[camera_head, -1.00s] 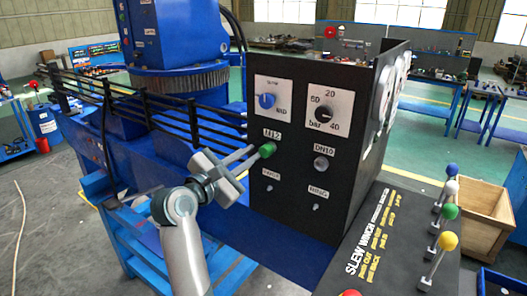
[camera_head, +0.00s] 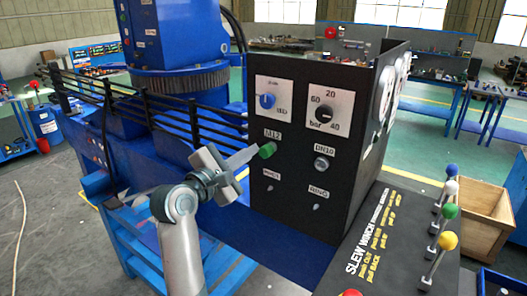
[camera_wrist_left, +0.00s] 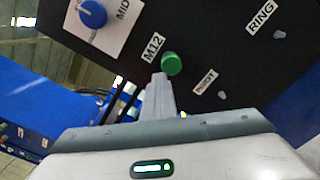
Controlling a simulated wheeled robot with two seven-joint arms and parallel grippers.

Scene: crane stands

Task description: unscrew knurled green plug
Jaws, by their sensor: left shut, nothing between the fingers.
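The green plug (camera_head: 267,150) sits on the black panel face under the M12 label. It also shows in the left wrist view (camera_wrist_left: 171,64), where its knurling is too small to make out. My left gripper (camera_head: 254,151) comes from the left with its tips just beside the plug. Its fingers are together and hold nothing. In the left wrist view the fingertips (camera_wrist_left: 160,77) lie just below and left of the plug; I cannot tell if they touch it. My right gripper is not in view.
A lever console (camera_head: 385,240) stands at right. Black railings (camera_head: 170,118) run behind my left arm.

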